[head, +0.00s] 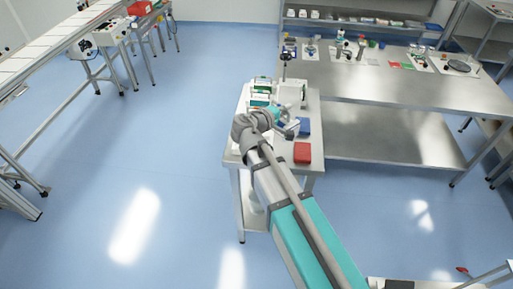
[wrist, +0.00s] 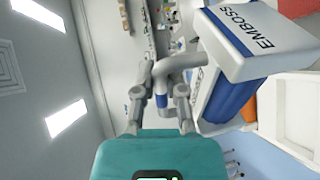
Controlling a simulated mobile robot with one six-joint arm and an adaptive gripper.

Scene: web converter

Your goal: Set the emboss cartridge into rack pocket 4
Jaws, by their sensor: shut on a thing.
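The emboss cartridge (wrist: 262,38) fills the upper right of the wrist view, a white block with a dark blue stripe lettered EMBOSS and a blue side. A grey curved handle with a blue band reaches from it to my gripper (wrist: 163,98), whose fingers are shut on it. In the head view my gripper (head: 288,127) is over the small white table, and my arm partly hides it.
A blue block (head: 303,127) and a red block (head: 302,153) lie on the table's right side. A long steel bench (head: 400,85) with small tools stands close on the right. A conveyor (head: 60,55) runs at the left. The blue floor between is clear.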

